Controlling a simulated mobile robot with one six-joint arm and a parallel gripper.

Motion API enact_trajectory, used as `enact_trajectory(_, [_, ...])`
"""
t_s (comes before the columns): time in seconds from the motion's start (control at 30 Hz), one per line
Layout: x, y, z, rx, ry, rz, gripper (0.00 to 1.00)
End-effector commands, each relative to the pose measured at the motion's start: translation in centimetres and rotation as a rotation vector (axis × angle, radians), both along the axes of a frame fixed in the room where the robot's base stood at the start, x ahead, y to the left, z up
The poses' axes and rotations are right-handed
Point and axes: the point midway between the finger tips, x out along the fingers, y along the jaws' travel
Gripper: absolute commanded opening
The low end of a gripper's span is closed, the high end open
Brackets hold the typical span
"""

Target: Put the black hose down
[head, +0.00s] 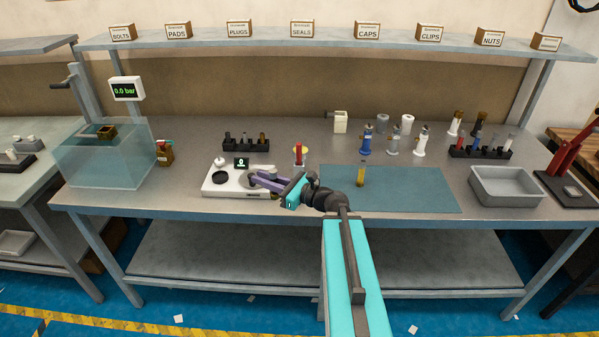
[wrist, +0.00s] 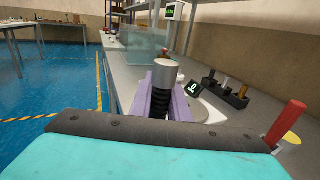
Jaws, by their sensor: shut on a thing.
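My gripper (head: 256,179) is shut on the black hose (wrist: 160,104). In the wrist view the hose is ribbed and dark, with a grey cylindrical end (wrist: 164,77), between my purple fingers. In the head view my gripper reaches left over the right part of a white scale (head: 219,189). The hose is hard to make out there, and I cannot tell whether it touches the scale. The scale's small dark display (head: 241,162) shows a green figure that looks like 0.
A blue-grey mat (head: 420,195) lies to the right with a yellowish part (head: 361,174) standing on it. A red-handled tool (head: 299,155) stands behind my gripper, near a dark rack (head: 245,146). A clear tank (head: 95,165) is left; a grey tray (head: 507,199) is right.

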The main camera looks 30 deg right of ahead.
Motion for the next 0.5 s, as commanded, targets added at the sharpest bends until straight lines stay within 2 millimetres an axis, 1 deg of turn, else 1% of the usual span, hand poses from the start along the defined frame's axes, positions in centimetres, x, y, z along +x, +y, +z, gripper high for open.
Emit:
enact_trajectory(0.03, [0.3, 2.3, -0.2, 0.001, -0.001, 0.051, 0.0])
enact_trajectory(0.1, [0.4, 5.1, -0.3, -0.001, 0.0, 0.118, 0.0])
enact_trajectory(0.17, [0.5, 7.5, -0.5, 0.0, 0.0, 0.175, 0.0])
enact_trajectory(0.2, [0.4, 9.0, -0.5, 0.001, -0.001, 0.213, 0.0])
enact_trajectory(0.3, [0.1, 12.5, -0.7, 0.001, -0.001, 0.299, 0.0])
enact_trajectory(0.4, [-0.3, 15.3, -0.9, 0.001, 0.0, 0.369, 0.0])
enact_trajectory(0.5, [-0.6, 17.2, -1.0, 0.001, 0.0, 0.417, 0.0])
